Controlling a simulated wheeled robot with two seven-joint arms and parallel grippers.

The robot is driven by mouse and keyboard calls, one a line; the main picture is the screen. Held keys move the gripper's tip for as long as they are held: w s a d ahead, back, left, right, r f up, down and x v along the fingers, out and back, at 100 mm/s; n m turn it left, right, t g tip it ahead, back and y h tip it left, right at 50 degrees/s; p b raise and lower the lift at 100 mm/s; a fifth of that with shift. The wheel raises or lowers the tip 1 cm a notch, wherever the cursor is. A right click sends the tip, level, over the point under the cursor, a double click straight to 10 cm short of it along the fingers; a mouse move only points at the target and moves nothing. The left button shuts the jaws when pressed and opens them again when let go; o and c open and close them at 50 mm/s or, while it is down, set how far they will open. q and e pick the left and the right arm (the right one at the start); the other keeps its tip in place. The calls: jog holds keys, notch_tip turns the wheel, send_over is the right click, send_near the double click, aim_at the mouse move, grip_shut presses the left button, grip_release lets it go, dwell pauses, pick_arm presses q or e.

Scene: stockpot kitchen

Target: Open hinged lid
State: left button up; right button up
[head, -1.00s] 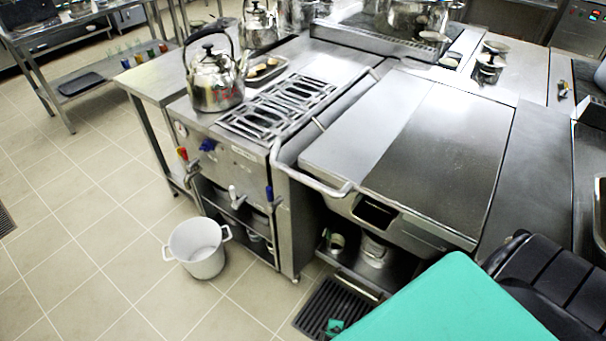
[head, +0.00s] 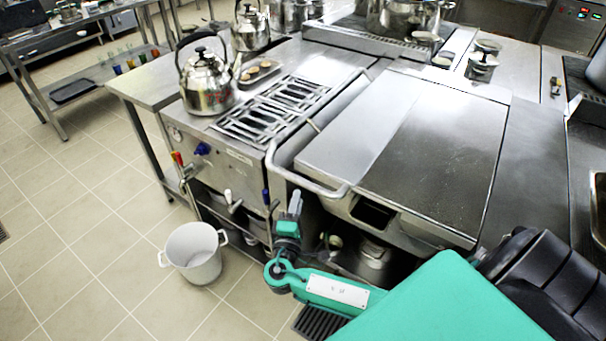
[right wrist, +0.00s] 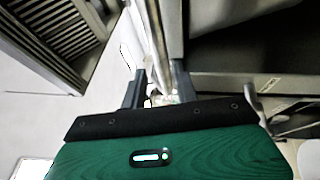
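The hinged lid (head: 440,140) is a flat steel plate on the counter unit in the middle of the head view. It lies shut. A tubular handle (head: 312,185) runs along its left side and bends around the front left corner. My right gripper (head: 295,205) is raised just below and in front of this handle, apart from it in the head view. In the right wrist view its two dark fingers (right wrist: 160,88) are spread. A shiny metal bar (right wrist: 156,45) shows beyond and between them; contact cannot be told. My left gripper is not in view.
A kettle (head: 208,85) stands on the stove left of the lid. Taps with coloured handles (head: 182,170) stick out from the stove front. A white pot (head: 195,252) is on the floor. Open floor lies to the left.

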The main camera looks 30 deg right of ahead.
aim_at(301, 185)
jog(key=p+x, duration=0.1)
jog(key=x, duration=0.7)
jog(key=shift+p, duration=0.35)
jog(key=shift+w+d, duration=0.3)
jog(key=c, duration=0.6)
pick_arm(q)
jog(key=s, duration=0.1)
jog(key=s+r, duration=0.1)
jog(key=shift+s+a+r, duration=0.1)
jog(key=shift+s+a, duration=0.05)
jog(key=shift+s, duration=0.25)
pick_arm(e)
grip_shut()
